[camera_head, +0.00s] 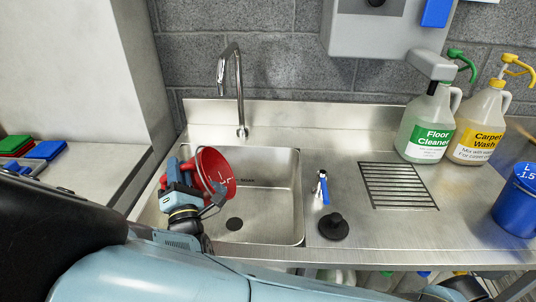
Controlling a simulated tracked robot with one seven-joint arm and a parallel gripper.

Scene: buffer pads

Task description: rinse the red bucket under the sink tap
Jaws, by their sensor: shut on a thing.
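The red bucket (221,168) is tilted on its side over the left part of the steel sink basin (275,195), with its open mouth facing right. White marking shows on its inner wall. My gripper (190,178) is shut on the bucket from the left; the exact contact at the fingertips is hard to make out. The sink tap (238,88) stands behind the basin, its spout curving to the left above and behind the bucket. No water stream is visible. A blue-handled lever (323,187) stands on the counter to the right of the basin.
A black plug-like disc (333,227) and a drain grille (398,186) are on the counter. Floor Cleaner (428,125) and Carpet Wash (479,125) jugs stand at the back right. A blue bucket (518,201) is at the right edge. A dispenser (388,30) hangs on the wall.

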